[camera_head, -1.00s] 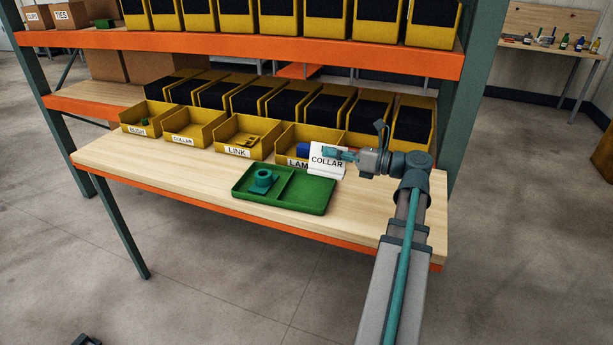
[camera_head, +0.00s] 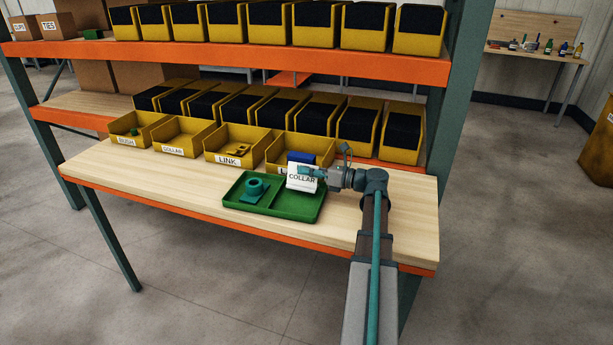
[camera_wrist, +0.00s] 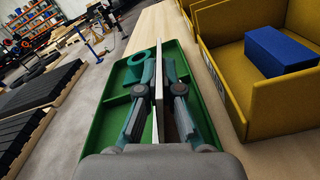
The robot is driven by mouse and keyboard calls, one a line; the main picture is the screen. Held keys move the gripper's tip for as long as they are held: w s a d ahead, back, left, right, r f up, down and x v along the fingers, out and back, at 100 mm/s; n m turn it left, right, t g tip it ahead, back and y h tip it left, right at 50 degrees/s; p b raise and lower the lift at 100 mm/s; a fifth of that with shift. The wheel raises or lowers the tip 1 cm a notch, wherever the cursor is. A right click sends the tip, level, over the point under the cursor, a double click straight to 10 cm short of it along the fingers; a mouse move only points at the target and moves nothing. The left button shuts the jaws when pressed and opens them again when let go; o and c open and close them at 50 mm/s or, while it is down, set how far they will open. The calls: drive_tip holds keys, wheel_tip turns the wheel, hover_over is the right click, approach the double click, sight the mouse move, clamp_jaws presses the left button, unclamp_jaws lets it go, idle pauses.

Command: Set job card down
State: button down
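The job card (camera_head: 302,178) is white and reads COLLAR. My gripper (camera_head: 312,172) is shut on it and holds it over the right part of the green tray (camera_head: 283,212). In the wrist view the card (camera_wrist: 165,90) shows edge-on between the fingers of my gripper (camera_wrist: 165,98), above the tray's divider area. Whether the card's lower edge touches the tray cannot be told. A green collar-like part (camera_head: 254,190) with a round hole sits in the left compartment of the tray; it also shows in the wrist view (camera_wrist: 138,62).
The wooden bench (camera_head: 400,215) is bare right of the tray. A shelf (camera_head: 300,60) with more bins stands above.

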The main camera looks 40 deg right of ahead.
drive_tip(key=shift+f, duration=0.9)
drive_tip(key=shift+f, duration=0.1)
drive_tip(key=c, duration=1.3)
unclamp_jaws()
drive_tip(key=shift+s+d, duration=0.15)
drive_tip(key=shift+s, duration=0.15)
drive_tip(key=v, duration=1.1)
drive_tip(key=shift+s+d+b, duration=0.15)
drive_tip(key=shift+s+b, duration=0.05)
drive_tip(key=shift+b, duration=0.1)
